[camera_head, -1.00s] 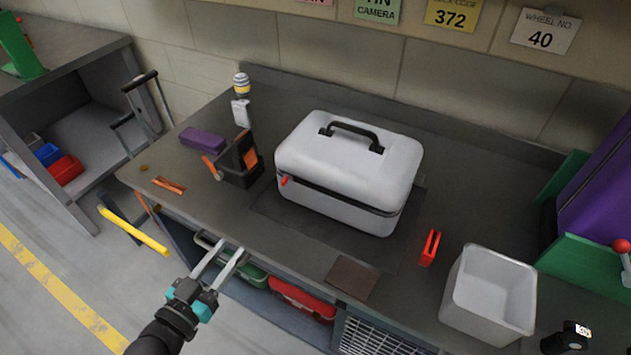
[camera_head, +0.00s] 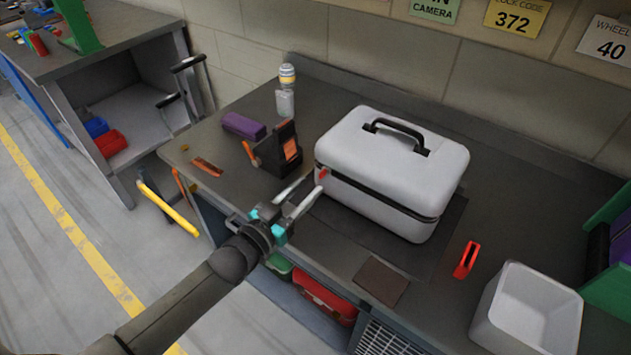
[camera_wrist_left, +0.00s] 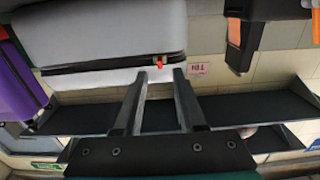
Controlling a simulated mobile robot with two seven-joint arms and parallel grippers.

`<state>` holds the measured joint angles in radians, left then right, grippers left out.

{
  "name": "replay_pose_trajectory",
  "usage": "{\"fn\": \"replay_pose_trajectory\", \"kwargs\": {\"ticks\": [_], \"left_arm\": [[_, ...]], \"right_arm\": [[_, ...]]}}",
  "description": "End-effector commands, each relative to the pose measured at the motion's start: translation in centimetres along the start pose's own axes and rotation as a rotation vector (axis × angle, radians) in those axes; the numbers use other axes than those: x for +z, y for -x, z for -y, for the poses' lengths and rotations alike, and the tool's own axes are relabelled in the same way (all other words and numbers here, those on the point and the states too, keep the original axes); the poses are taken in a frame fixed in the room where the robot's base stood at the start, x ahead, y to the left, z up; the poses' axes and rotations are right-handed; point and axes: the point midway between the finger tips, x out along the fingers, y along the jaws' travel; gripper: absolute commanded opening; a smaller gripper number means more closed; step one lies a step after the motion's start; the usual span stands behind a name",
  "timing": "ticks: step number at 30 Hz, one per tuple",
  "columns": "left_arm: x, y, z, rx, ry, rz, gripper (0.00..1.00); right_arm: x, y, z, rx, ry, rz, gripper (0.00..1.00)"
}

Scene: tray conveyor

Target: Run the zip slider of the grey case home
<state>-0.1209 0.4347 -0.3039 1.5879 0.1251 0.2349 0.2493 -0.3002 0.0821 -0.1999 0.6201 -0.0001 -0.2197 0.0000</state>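The grey case (camera_head: 390,165) stands closed on the workbench, black handle up, with a dark zip seam around its side. Its red zip slider (camera_head: 323,174) sits at the case's left front corner. My left gripper (camera_head: 313,184) is open, its two pale fingers apart and their tips close to the slider. In the left wrist view the red slider (camera_wrist_left: 160,65) shows just beyond the gap between the open fingertips (camera_wrist_left: 160,76), with the grey case (camera_wrist_left: 100,32) behind. I cannot tell whether the fingers touch it. My right gripper is not in view.
A black and orange holder (camera_head: 276,150) and a purple block (camera_head: 243,126) stand left of the case. A red clip-like item (camera_head: 466,260), a brown pad (camera_head: 381,281) and a white bin (camera_head: 527,308) lie to the right and front. The bench front edge runs below my arm.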

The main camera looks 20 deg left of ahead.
Motion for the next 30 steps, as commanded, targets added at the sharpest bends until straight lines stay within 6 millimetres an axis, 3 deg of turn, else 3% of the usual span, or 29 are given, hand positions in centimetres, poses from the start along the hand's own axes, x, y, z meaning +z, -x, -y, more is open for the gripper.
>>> {"fn": "replay_pose_trajectory", "kwargs": {"ticks": [3,9,21,30], "left_arm": [[0.0,-1.8,0.0,0.0,0.001,-0.001,0.4],[0.1,-3.4,0.0,0.0,0.001,0.0,0.4],[0.0,-3.9,0.0,0.0,0.001,0.001,0.39],[0.0,-3.9,0.0,0.0,0.001,0.001,0.05]], "right_arm": [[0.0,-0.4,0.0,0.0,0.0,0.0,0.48],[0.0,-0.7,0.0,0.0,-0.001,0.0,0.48],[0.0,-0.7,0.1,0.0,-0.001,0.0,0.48],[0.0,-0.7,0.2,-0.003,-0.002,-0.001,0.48]]}}
